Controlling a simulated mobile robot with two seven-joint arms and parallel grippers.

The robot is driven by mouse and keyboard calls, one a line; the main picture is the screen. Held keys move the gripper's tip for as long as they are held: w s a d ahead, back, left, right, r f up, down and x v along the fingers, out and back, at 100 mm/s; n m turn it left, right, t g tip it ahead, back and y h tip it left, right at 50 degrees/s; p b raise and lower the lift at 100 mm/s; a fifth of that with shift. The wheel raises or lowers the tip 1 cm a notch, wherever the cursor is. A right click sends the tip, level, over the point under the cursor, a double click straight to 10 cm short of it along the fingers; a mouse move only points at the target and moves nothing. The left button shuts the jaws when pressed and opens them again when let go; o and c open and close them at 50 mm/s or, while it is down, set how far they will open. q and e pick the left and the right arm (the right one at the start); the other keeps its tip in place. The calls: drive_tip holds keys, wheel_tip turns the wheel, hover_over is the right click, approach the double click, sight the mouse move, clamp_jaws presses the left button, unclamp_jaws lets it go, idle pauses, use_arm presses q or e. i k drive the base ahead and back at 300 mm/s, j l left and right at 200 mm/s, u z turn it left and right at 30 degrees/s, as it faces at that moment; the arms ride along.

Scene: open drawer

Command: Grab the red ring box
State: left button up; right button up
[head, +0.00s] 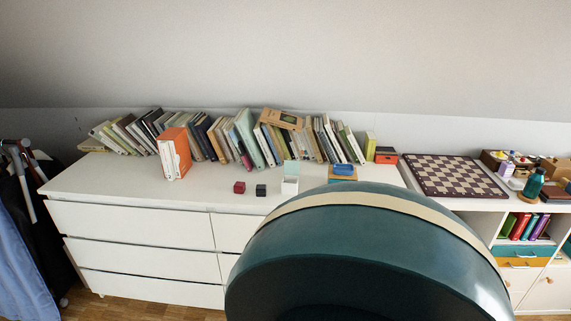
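The red ring box (239,187) is a small dark red cube on the white dresser top, near its front edge. It looks shut. A small black box (261,190) stands just right of it, a little apart. A white box (290,185) with a raised pale green part stands further right. Neither of my grippers is in view, and nothing touches the red box.
Leaning books line the back of the white dresser (130,220). A large rounded teal shape with a beige band (370,255) hides the dresser's right front. The dresser top's left front is clear.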

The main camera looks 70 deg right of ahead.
sight(240, 187)
drive_tip(key=z, duration=2.05)
